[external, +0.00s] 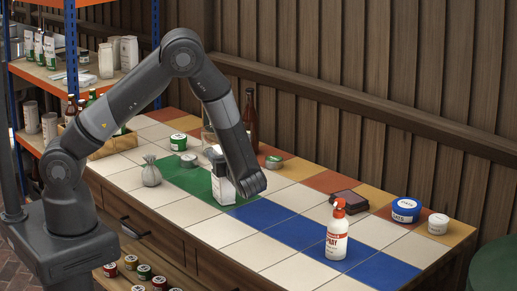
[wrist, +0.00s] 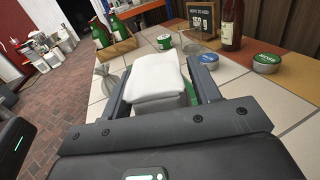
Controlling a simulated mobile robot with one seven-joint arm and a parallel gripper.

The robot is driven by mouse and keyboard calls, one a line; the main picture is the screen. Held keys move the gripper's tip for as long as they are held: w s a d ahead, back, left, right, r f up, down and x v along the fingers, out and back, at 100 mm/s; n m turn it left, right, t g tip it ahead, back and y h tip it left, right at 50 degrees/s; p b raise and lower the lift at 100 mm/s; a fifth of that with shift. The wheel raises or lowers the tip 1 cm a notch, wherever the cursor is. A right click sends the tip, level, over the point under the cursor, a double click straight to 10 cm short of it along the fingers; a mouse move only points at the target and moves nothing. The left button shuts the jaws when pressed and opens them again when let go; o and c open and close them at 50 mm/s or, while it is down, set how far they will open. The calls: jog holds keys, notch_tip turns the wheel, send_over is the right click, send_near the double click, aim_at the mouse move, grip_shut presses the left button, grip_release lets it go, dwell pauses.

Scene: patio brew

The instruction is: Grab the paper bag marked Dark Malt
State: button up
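A white paper bag (external: 222,191) stands on the tiled counter near the green and blue tiles. Its label is too small to read in the external view. In the wrist view the folded white top of the bag (wrist: 158,80) lies between the two fingers of my gripper (wrist: 160,88). The fingers are spread wide, one on each side of the bag, with a narrow gap seen at the right finger. In the external view my gripper (external: 232,172) is at the bag's upper part.
A grey tied sack (external: 151,173) and tins stand left of the bag. A brown bottle (external: 251,122) and a green tin (external: 273,162) stand behind. A spray bottle (external: 336,236) stands front right. The blue tiles between are clear. A shelf (external: 70,75) holds more bags.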

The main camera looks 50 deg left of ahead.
grip_shut()
dwell(0.4)
jog(key=shift+r, duration=0.2)
